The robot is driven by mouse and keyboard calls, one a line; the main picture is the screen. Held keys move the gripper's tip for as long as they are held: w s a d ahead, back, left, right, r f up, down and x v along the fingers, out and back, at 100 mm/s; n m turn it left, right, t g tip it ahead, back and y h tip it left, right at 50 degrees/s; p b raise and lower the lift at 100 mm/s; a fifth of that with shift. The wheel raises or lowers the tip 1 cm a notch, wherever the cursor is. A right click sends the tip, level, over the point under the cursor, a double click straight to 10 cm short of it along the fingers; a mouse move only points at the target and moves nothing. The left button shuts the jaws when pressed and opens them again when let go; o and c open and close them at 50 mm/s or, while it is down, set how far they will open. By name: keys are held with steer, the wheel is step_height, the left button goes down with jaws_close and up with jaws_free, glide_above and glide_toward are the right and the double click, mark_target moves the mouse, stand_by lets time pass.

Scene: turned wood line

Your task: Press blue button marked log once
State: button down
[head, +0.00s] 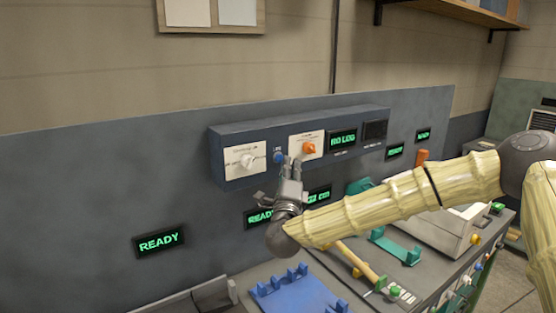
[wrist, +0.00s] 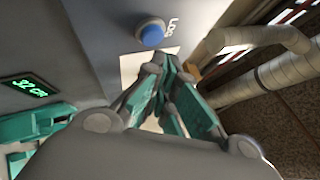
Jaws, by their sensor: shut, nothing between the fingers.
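The blue button (head: 279,157) sits on the front of a grey wall-mounted control box (head: 235,182), between a white dial and a white plate with an orange knob. In the wrist view the blue button (wrist: 150,33) is round, with a white label beside it that I can only partly read. My gripper (head: 291,164) is shut and empty, its fingertips just right of and slightly below the button in the head view. In the wrist view my gripper (wrist: 160,62) has its tips near the button, with a visible gap in the picture. Whether they touch the panel I cannot tell.
A white dial (head: 247,161) and an orange knob (head: 309,148) flank the button. A display (head: 342,139) reads "NO LOG". Below are a blue rack (head: 300,293), a teal holder (head: 396,246) and a wooden rod (head: 360,264) on the bench.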

steer(key=shift+w+a, duration=0.1)
stand_by(0.4)
steer(key=shift+w+a+b, duration=0.2)
steer(key=shift+w+b, duration=0.1)
steer(key=shift+b, duration=0.2)
steer(key=shift+w+a+b, duration=0.2)
steer(key=shift+w+b, duration=0.1)
steer(key=shift+b, duration=0.05)
stand_by(0.6)
steer(key=shift+s+d, duration=0.1)
steer(key=shift+s, duration=0.05)
stand_by(0.3)
steer(key=shift+s+d+b, duration=0.4)
steer(key=shift+s+b, duration=0.1)
steer(key=shift+s, duration=0.05)
steer(key=s+d+b, duration=0.1)
steer(key=s, duration=0.1)
steer(key=s+d+b, duration=0.1)
steer(key=s+d, duration=0.1)
stand_by(0.6)
